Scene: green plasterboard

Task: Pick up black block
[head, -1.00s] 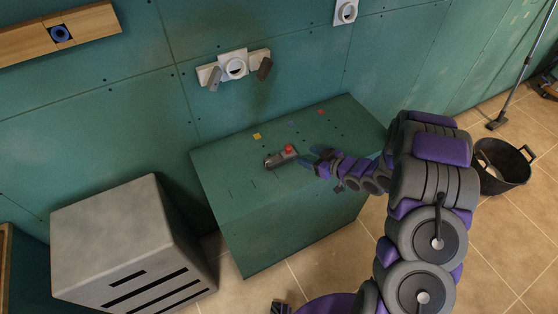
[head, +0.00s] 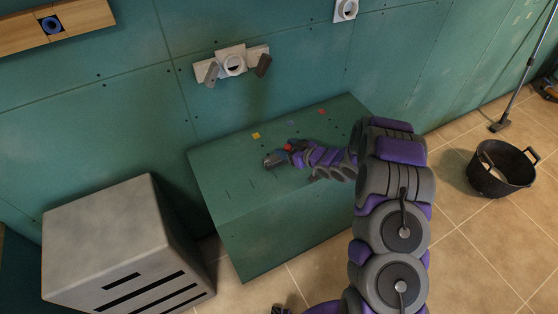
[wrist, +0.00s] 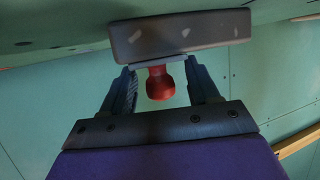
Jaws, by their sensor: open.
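The black block (wrist: 180,38), a long dark grey-brown bar with pale flecks and a red knob (wrist: 160,82), lies on the green box top (head: 232,175). In the head view the block (head: 273,159) shows only its left end; my gripper (head: 287,153) covers the rest, and the red knob (head: 288,147) peeks out. My gripper (wrist: 160,68) is open in the wrist view, one finger on each side of the red knob. The fingertips are close to the block's near side; I cannot tell whether they touch it.
Yellow (head: 256,135) and red (head: 321,111) squares and slots mark the box top. A green wall stands behind, with a white fitting (head: 233,64) on it. A grey slotted cabinet (head: 120,235) stands left, a black bucket (head: 500,168) right.

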